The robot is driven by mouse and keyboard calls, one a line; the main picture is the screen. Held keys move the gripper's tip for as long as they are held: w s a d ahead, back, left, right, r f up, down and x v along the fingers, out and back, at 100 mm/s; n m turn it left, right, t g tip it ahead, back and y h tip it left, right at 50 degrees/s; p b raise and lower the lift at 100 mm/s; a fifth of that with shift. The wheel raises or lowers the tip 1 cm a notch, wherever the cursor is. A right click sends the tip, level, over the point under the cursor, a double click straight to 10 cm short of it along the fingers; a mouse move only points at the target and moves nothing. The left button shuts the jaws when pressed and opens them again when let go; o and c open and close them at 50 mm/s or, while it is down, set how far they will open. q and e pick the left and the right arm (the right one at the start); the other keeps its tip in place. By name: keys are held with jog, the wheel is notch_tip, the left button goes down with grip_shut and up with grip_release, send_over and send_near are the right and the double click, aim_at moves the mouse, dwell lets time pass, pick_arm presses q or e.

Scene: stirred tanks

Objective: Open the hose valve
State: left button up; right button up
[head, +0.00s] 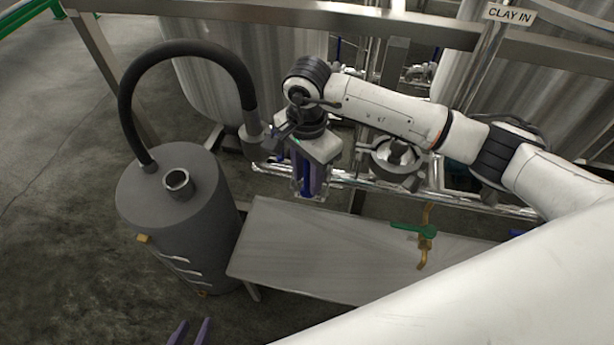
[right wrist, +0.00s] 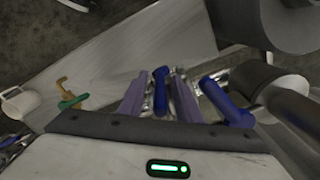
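The black hose (head: 185,50) arches from the grey drum (head: 165,210) to a metal pipe fitting (head: 255,135). My right gripper (head: 310,190) points down over the pipework beside that fitting. In the right wrist view, its purple fingers (right wrist: 158,97) are apart, with a blue valve handle (right wrist: 160,88) between them; contact cannot be told. A second blue handle (right wrist: 228,105) lies to the right, nearer a grey cylindrical fitting (right wrist: 270,85). Which handle belongs to the hose is unclear. My left gripper (head: 190,334) shows only its parted purple fingertips at the bottom edge.
A grey metal bench (head: 310,245) stands in front of the pipes. A brass tap with a green handle (head: 415,230) rises over its right part. Large steel tanks (head: 215,85) and a metal rail (head: 240,13) are behind. Open floor (head: 50,180) lies left.

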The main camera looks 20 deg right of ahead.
jog(key=shift+f, duration=0.55)
grip_shut()
